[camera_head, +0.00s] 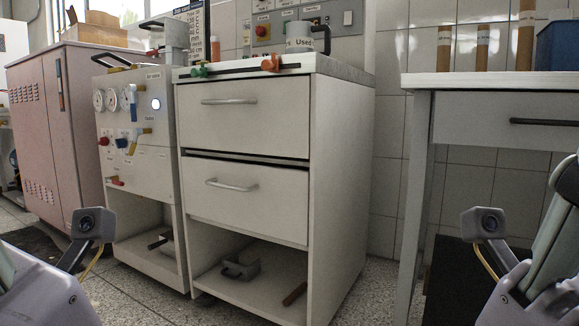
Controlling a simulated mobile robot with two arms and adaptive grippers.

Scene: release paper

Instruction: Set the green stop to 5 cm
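The green stop (199,71) sits at the left part of a dark rail (236,69) on the front top edge of the white drawer cabinet (341,150). An orange-red stop (270,63) sits further right on the same rail. Any scale marks on the rail are too small to read. Parts of both my arms show at the lower left and lower right, each with a small camera-like block. Neither pair of gripper fingers is visible, and both arms are well away from the stops.
A white mug-like container labelled "Used" (300,38) stands behind the orange-red stop. A machine with gauges and coloured valves (150,160) adjoins the cabinet on the left. A table (480,80) with several brown cylinders stands at right. Floor shows between cabinet and table.

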